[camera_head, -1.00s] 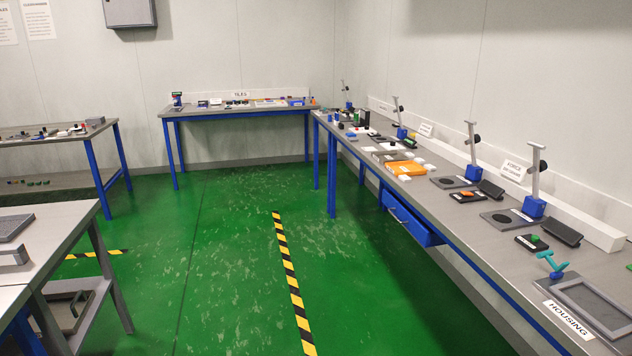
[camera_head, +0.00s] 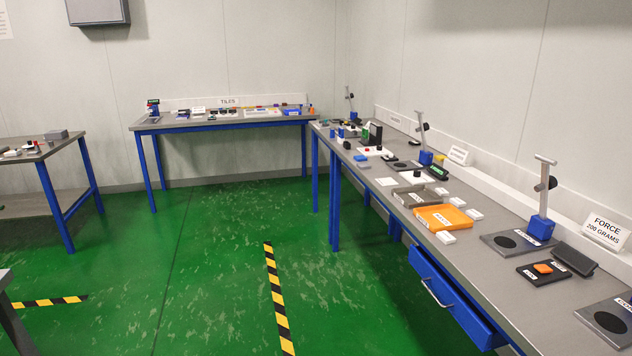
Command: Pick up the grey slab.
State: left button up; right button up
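I cannot tell for sure which thing is the grey slab. A small grey block (camera_head: 57,134) lies on the far left table. A grey tray (camera_head: 420,196) sits behind the orange tray (camera_head: 442,218) on the right bench. Neither of my grippers shows in this view.
A long grey bench (camera_head: 480,275) with a blue drawer (camera_head: 455,300) runs along the right wall. The tiles table (camera_head: 220,121) stands at the back, another table (camera_head: 45,150) at left. The green floor (camera_head: 200,260) between is clear, with striped tape.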

aim_at(365, 165)
jog(key=i, duration=1.7)
